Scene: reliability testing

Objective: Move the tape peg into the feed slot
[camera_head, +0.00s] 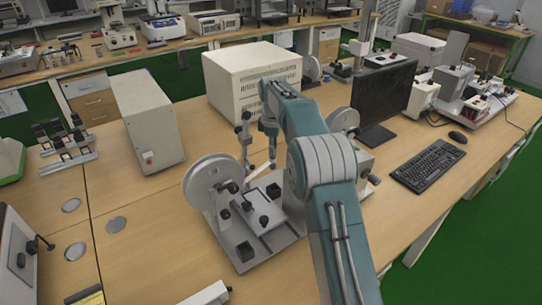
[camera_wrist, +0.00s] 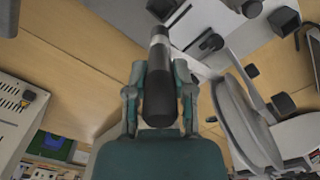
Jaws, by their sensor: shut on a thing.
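My gripper (camera_wrist: 160,95) is shut on the tape peg (camera_wrist: 159,70), a dark cylinder with a pale band, seen in the wrist view. The peg's far end points toward the tape device. In the head view my gripper (camera_head: 269,126) hangs over the tape device, near its upright post. The device has a grey base plate (camera_head: 229,229), a pale reel (camera_head: 211,181) on the left and another reel (camera_head: 343,120) behind my arm. The feed slot cannot be made out clearly in either view. My arm hides the device's right part.
A cream vented box (camera_head: 235,82) stands close behind my gripper, and a grey case (camera_head: 144,118) is to its left. A monitor (camera_head: 383,98) and a keyboard (camera_head: 428,165) are on the right. Bare table lies left of the device.

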